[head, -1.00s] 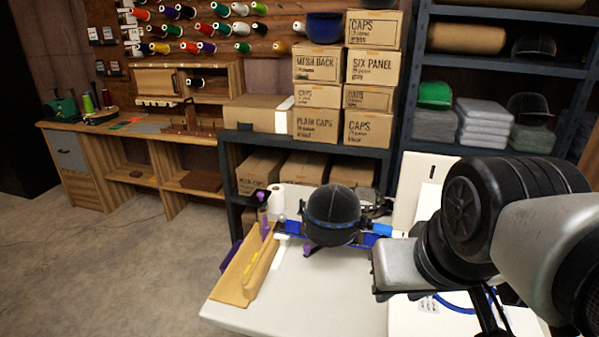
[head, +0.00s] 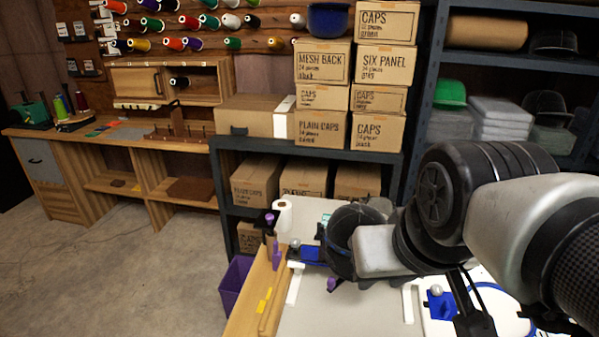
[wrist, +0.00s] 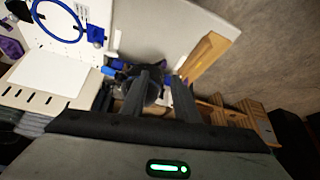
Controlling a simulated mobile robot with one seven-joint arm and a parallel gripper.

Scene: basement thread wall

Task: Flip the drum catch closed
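A dark cap (head: 342,238) sits on the cap drum over the white table, partly hidden behind my arm in the head view. Blue drum fittings (head: 308,254) with a silver knob show to its left, and a purple lever-like part (head: 332,284) shows below it. I cannot tell which part is the catch, or whether it is open. In the wrist view, my gripper (wrist: 162,77) has two dark fingers standing apart, with no object clearly held. The dark cap and drum (wrist: 150,90) lie beyond and partly behind the fingers. I see no clear contact.
A wooden ledge (head: 268,290) with a purple clamp (head: 277,252) edges the table's left side. A blue bracket with a knob (head: 440,304) stands at right. A purple bin (head: 236,287) is on the floor. Stacked boxes (head: 381,62) stand behind. Floor at left is clear.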

